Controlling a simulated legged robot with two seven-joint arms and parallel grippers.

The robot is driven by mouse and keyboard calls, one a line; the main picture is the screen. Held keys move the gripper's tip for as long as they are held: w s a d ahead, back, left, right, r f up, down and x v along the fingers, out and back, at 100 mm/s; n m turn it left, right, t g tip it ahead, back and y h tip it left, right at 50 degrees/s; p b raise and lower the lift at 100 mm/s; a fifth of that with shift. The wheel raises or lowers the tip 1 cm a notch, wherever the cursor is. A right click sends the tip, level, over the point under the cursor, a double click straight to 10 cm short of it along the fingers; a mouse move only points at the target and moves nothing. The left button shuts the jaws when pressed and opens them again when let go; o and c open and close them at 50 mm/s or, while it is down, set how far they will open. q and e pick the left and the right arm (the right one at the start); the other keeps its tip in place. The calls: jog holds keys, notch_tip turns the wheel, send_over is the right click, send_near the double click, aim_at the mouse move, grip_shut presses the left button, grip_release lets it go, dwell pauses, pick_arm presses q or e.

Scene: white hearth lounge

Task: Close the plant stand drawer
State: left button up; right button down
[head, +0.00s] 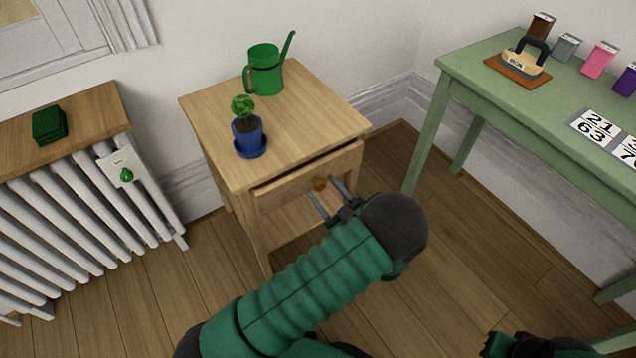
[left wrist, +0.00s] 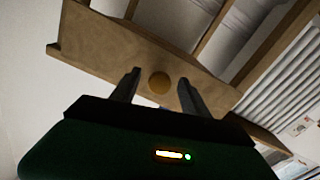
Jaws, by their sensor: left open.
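The wooden plant stand (head: 330,107) stands against the wall in the head view. Its drawer (head: 345,166) is partly open, with a gap under the top's front edge. The drawer has a round knob (head: 319,184), which also shows in the left wrist view (left wrist: 159,83). My left gripper (head: 322,190) is open at the drawer front, its two fingers on either side of the knob. In the left wrist view the fingers (left wrist: 158,85) appear apart from the knob. Part of my right arm shows at the lower right; its fingertips are not clear.
A blue potted plant (head: 248,136) and a green watering can (head: 265,72) stand on the plant stand. A radiator (head: 90,215) is at left, a green table (head: 480,88) at right. Wooden floor (head: 450,240) lies clear between stand and table.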

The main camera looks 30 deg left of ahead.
pick_arm(q)
jog(key=shift+d+r, duration=0.2)
jog(key=shift+d, duration=0.2)
jog(key=shift+a+f, duration=0.2)
jog(key=shift+a, duration=0.3)
jog(key=c, duration=0.7)
grip_shut()
jog(key=shift+d, duration=0.15)
